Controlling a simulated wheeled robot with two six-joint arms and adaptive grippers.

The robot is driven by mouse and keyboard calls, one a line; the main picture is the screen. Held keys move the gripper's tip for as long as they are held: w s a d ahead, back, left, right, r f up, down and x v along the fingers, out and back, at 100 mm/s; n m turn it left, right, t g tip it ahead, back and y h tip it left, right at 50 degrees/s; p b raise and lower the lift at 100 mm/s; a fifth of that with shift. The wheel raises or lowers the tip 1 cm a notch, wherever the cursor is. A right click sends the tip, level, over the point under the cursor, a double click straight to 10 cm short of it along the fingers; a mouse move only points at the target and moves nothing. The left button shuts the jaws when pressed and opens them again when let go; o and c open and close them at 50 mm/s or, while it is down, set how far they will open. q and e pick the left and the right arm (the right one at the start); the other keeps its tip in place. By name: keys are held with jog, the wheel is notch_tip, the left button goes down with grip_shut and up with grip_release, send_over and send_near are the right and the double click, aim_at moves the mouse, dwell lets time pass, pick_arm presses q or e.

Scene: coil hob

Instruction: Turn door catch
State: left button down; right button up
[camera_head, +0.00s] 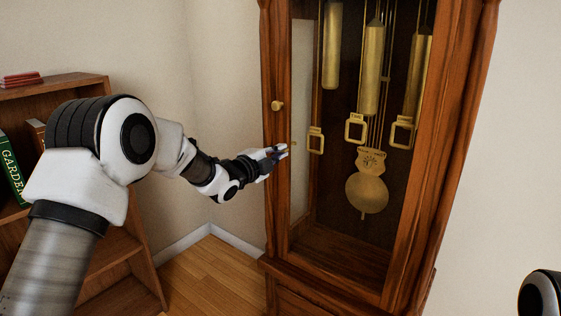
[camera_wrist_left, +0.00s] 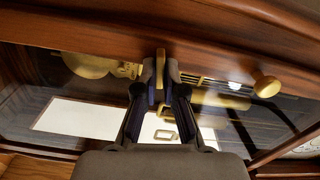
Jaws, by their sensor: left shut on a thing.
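The tall wooden clock (camera_head: 271,200) has a glazed door in its front. The small brass door catch (camera_wrist_left: 160,56) shows between the fingertips of my left gripper (camera_wrist_left: 161,80) in the left wrist view. In the head view, my left gripper (camera_head: 284,151) reaches the left edge of the clock door, and a small brass bit of the catch (camera_head: 293,144) shows just beyond its tips. The left gripper is shut on the catch, and the fingers hide part of it. My right gripper is out of view.
A round brass knob (camera_head: 277,105) sits on the door frame above my left gripper; it also shows in the left wrist view (camera_wrist_left: 265,83). Behind the glass hang brass weights (camera_head: 371,70) and a pendulum (camera_head: 367,193). A wooden bookshelf (camera_head: 120,240) stands at left.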

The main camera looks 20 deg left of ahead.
pick_arm(q)
jog(key=shift+m+b, duration=0.6)
jog(key=shift+m, duration=0.4)
jog(key=shift+a, duration=0.1)
jog(key=c, duration=1.3)
grip_release()
jog(key=shift+a, duration=0.1)
jog(key=shift+s, duration=0.1)
